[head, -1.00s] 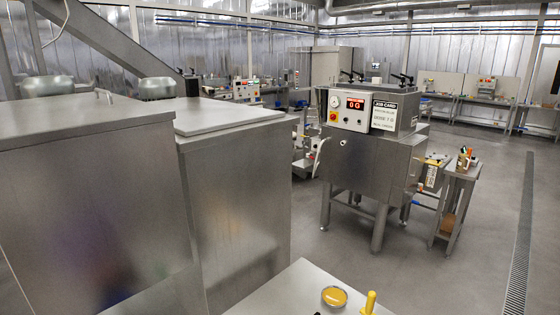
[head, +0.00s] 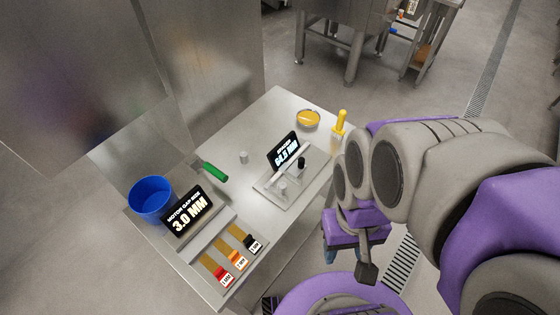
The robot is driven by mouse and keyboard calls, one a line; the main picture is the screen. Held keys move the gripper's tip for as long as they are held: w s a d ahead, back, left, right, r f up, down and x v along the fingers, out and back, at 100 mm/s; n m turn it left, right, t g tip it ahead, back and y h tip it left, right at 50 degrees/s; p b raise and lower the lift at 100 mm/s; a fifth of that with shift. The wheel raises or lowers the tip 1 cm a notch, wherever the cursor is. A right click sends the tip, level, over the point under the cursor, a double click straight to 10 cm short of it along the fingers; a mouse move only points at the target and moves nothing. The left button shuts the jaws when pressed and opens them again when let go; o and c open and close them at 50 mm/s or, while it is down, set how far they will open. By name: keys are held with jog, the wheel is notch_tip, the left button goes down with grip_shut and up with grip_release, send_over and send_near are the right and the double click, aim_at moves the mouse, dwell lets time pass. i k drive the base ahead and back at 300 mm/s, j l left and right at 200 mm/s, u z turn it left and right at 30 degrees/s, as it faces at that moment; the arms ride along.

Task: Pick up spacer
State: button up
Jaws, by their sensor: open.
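In the head view, three flat strips with coloured, labelled ends lie in a tray (head: 200,252) at the table's near left: a red-ended one (head: 224,278), an orange-ended one (head: 238,261) and a black-ended one (head: 252,245). The labels are too small to read surely, and I cannot tell which strip is the spacer. A small grey cylinder (head: 244,157) stands apart in the middle of the table. My gripper (head: 350,256) is open and empty, pointing down beyond the table's right edge, well right of the tray. Part of it is hidden by my arm.
On the table (head: 288,112) are a sign reading 3.0 MM (head: 188,212), a blue tub (head: 151,198), a green-handled tool (head: 213,172), a grey fixture plate (head: 280,203) with a display, a yellow dish (head: 308,118) and a yellow-handled brush (head: 340,125). Metal cabinets (head: 210,60) stand behind left.

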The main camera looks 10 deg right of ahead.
aim_at(282, 186)
jog(key=k+l+u, duration=0.1)
jog(key=l, duration=0.3)
jog(key=k+l+u, duration=0.15)
jog(key=k+l, duration=0.15)
jog(key=k+l+u, duration=0.1)
jog(key=k+l, duration=0.15)
jog(key=l, duration=0.2)
